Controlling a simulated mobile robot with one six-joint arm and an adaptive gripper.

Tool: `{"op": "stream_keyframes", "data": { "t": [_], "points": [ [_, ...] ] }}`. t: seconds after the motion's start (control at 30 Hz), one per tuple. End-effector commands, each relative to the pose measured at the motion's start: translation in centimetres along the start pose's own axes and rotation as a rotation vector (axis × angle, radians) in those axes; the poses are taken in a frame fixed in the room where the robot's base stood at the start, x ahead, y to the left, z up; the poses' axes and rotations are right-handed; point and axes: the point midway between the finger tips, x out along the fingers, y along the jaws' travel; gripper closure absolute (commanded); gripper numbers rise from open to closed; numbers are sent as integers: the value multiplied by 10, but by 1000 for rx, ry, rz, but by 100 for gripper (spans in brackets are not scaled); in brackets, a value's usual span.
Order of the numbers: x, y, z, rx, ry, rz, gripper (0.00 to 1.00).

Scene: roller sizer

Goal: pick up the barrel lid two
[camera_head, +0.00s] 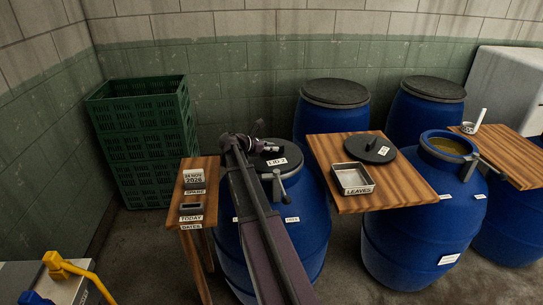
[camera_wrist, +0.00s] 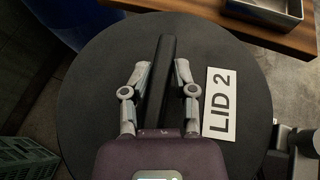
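Barrel lid two is a dark round lid with a raised bar handle and a white "LID 2" label. In the head view the lid (camera_head: 288,150) sits on the left blue barrel, partly hidden by my arm. In the wrist view the lid (camera_wrist: 95,85) fills the middle, its bar handle running away from me. My gripper (camera_wrist: 163,66) is over the lid with one finger on each side of the handle. Both fingertips appear to press against it. My gripper (camera_head: 258,147) also shows low over the lid in the head view.
A wooden board (camera_head: 400,190) to the right holds another dark lid (camera_head: 371,148) and a metal tray (camera_head: 352,178) labelled "LEAVES". A small wooden stand (camera_head: 185,217) is close on the left. Green crates (camera_head: 145,140) and more blue barrels (camera_head: 330,105) stand behind.

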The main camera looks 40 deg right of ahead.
Motion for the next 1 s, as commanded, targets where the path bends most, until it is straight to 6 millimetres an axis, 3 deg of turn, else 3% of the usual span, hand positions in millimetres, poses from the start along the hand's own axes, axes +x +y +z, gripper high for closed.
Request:
{"op": "stream_keyframes", "data": {
  "t": [0.67, 1.0],
  "points": [
    [0, 0, 2, 0, 1, 0, 100],
    [-7, 0, 20, 0, 0, 0, 100]
  ]
}}
